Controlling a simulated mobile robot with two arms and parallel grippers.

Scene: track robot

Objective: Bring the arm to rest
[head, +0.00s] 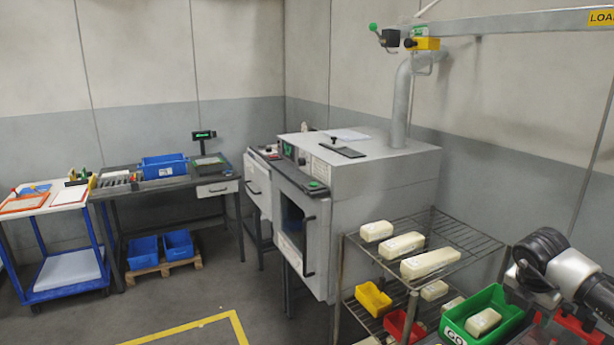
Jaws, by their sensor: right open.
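My right arm comes in at the lower right of the head view. Its gripper (568,328) is at the bottom right, beside the green bin (487,318), and is open. The green bin holds a cream block (483,322) and has a label that reads "GO" at its front. I cannot tell if the gripper touches the bin. My left gripper is not in view.
A wire rack (452,237) with cream blocks (430,263), a yellow bin (373,299) and a red bin (404,327) stands left of my arm. A grey machine (375,180) stands behind it.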

